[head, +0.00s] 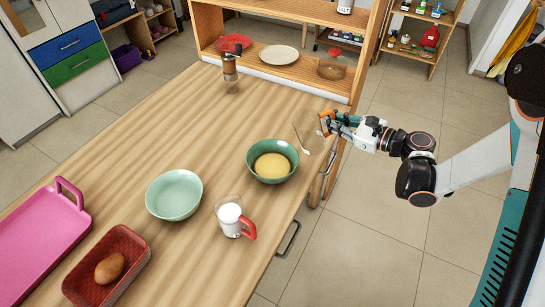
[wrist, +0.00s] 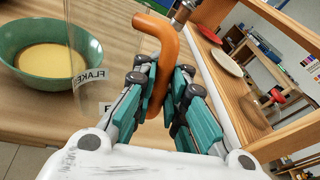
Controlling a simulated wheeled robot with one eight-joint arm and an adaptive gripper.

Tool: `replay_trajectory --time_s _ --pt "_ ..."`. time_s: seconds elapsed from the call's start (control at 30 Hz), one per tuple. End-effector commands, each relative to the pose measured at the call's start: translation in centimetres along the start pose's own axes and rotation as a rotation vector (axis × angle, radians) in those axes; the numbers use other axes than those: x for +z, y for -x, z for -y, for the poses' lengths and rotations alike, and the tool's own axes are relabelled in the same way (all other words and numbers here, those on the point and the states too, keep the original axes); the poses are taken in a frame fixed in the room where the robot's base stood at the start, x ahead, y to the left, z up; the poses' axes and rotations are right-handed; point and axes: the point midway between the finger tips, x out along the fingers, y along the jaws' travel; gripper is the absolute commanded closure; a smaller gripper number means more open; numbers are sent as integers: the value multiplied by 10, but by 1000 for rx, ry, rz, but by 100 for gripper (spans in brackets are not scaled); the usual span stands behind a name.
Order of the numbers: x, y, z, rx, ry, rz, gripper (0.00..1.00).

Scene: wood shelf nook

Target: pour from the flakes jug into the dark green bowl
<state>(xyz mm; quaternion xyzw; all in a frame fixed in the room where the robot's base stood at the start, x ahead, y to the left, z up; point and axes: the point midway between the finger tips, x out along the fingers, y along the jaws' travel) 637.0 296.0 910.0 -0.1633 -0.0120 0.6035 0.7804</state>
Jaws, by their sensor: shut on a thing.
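The dark green bowl (head: 272,175) stands on the wooden table and holds a yellow layer. It also shows at the left of the wrist view (wrist: 30,75). The flakes jug (head: 305,130) is clear, with an orange handle and a FLAKES label (wrist: 90,77). It is right of the dark green bowl, near the table's right edge. My gripper (head: 328,122) is shut on the orange handle (wrist: 165,60). I see no flakes in the jug. I cannot tell whether its base touches the table.
A pale green bowl (head: 174,195) and a clear jug of white contents with a red handle (head: 230,218) stand nearby. A red basket (head: 128,245) and pink tray (head: 30,240) are at lower left. A grinder (head: 230,75) and shelf (head: 290,75) are behind.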

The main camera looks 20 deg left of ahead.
Motion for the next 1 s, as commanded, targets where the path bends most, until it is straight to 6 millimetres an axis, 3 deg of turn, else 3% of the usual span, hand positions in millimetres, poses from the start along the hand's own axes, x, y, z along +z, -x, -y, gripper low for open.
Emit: replay_trajectory --time_s 0.27,0.53,1.0 --pt "-19 3 4 -1 -132 89 100" --pt "-22 6 9 -2 -251 168 100" --pt "-23 6 9 -1 -277 184 100"
